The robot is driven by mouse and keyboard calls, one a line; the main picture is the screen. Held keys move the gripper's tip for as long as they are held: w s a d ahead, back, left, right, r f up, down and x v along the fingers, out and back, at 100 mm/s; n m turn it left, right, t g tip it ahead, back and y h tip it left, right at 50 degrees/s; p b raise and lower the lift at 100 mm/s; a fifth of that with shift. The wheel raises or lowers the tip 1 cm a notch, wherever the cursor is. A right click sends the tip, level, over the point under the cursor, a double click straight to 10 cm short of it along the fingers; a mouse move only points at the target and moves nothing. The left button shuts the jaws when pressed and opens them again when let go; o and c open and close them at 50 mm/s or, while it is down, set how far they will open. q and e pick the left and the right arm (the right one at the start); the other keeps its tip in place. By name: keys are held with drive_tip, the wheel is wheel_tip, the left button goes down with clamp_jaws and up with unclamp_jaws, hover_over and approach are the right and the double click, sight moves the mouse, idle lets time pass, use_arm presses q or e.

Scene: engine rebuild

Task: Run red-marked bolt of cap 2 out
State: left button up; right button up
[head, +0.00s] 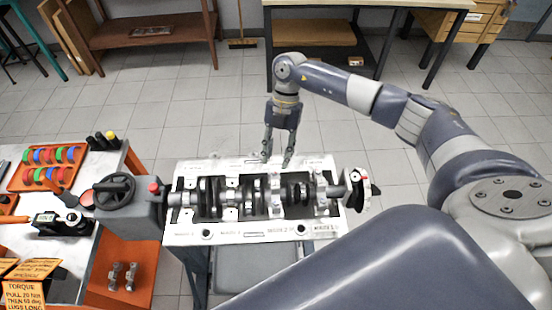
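An engine block (182,232) with a pale top face lies across the middle of the head view, and a dark crankshaft (246,198) runs along it. Light metal bearing caps stand over the crankshaft, one right of centre (276,198) and one farther right (321,193). Small labels are on the block's front edge, too small to read surely. My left gripper is not in view.
A handwheel (114,191) and a red knob (153,187) are at the block's left end. A pale disc with red marks (358,190) is at its right end. The left bench holds an orange tray (20,181) of coloured rings and a torque sign (24,294). Tiled floor lies behind.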

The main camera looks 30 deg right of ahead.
sight(274, 173)
drive_tip(key=shift+p+x, duration=0.3)
drive_tip(key=shift+x, duration=1.4)
clamp_jaws()
drive_tip(key=shift+w, duration=0.1)
drive_tip(key=n+b, duration=0.2)
drive_tip(key=n+h+b, duration=0.1)
drive_tip(key=b, duration=0.1)
drive_tip(key=shift+w+a+f+n+g, duration=0.2)
drive_tip(key=shift+n+g, duration=0.1)
drive_tip(key=shift+n, duration=0.1)
drive_tip(key=shift+a+r+n+g+h+b, duration=0.15)
drive_tip(key=shift+n+h+b, duration=0.3)
drive_tip(key=shift+n+b, duration=0.55)
drive_tip(key=shift+a+n+g+h+b, duration=0.15)
drive_tip(key=shift+n+h+b, duration=0.3)
drive_tip(key=shift+n+b, duration=0.5)
drive_tip(key=shift+n, duration=0.25)
